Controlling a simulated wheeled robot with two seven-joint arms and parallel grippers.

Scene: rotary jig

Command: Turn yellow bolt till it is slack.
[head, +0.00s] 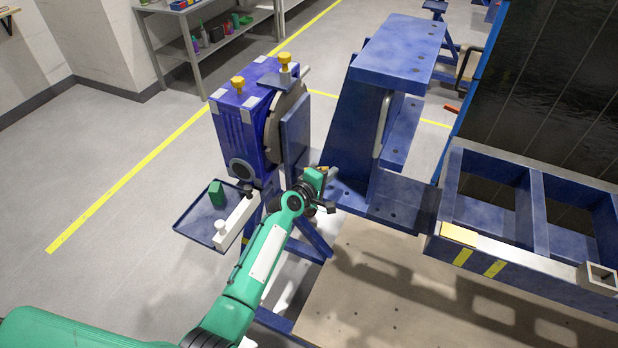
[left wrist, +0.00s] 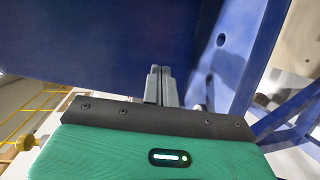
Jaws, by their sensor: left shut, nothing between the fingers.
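Two yellow bolt heads show on the blue jig in the head view: one yellow bolt (head: 285,60) stands on a grey clamp piece at the top right, and another yellow knob (head: 237,83) sits on the housing's top left. I cannot tell which one the task means. My left gripper (head: 330,173) is low beside the jig's upright plate, well below both knobs. In the left wrist view my left gripper's fingers (left wrist: 160,72) are together and empty, in front of a blue surface. A yellow knob-like thing (left wrist: 26,143) shows at the lower left of that view.
The blue rotary jig (head: 235,125) has a round disc and upright plate on its right. A blue bracket (head: 345,130) stands right of it. A tray (head: 190,228) with a green block (head: 216,193) and a white bar (head: 237,220) lies left of my arm. Open floor lies further left.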

